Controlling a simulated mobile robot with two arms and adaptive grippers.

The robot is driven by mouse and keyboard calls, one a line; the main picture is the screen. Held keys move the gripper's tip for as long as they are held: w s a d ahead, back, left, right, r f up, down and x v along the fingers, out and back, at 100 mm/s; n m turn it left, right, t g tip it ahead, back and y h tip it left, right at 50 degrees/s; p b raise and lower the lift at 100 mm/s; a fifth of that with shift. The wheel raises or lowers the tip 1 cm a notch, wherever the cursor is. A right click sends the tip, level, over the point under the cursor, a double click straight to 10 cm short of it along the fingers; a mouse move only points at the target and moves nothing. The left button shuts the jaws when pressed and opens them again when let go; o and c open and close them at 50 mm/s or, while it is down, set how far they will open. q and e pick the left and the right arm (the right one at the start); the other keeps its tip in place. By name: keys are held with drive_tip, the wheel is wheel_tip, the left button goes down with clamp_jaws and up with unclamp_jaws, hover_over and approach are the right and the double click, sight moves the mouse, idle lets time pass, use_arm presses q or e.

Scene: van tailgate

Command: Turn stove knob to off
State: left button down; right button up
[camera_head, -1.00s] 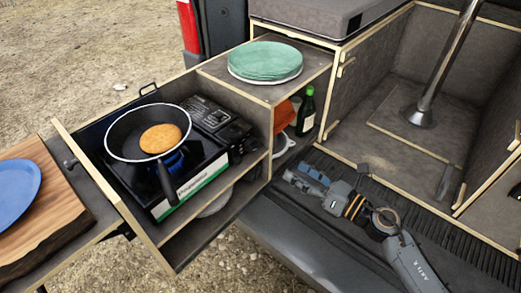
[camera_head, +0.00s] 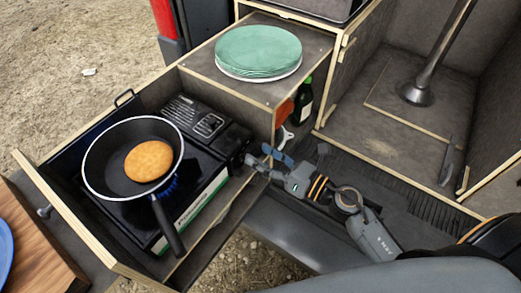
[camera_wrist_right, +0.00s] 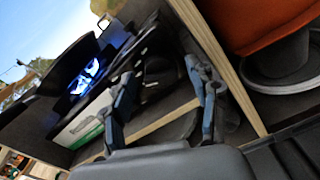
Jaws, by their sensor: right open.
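The black camping stove (camera_head: 212,125) sits in the pulled-out drawer. Its burner shows a blue flame (camera_head: 172,187), also seen in the right wrist view (camera_wrist_right: 86,76). The dark stove knob (camera_head: 247,160) is on the stove's front right end, partly hard to make out. My right gripper (camera_head: 265,160) is open just to the right of the knob, its fingers pointing at it. In the right wrist view the two blue-grey fingers (camera_wrist_right: 165,85) are spread, with the dark knob area between and beyond them; contact cannot be told. My left gripper is out of view.
A frying pan (camera_head: 112,176) with a pancake (camera_head: 148,161) stands on the burner, its handle toward the front. Green plates (camera_head: 258,50) rest on the shelf above right. A bottle (camera_head: 302,102) stands in the cubby. The drawer's wooden edge (camera_head: 215,225) runs below the stove.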

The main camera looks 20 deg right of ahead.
drive_tip(key=shift+s, duration=0.1)
drive_tip(key=shift+c, duration=0.9)
drive_tip(key=c, duration=0.7)
drive_tip(key=shift+c, duration=1.4)
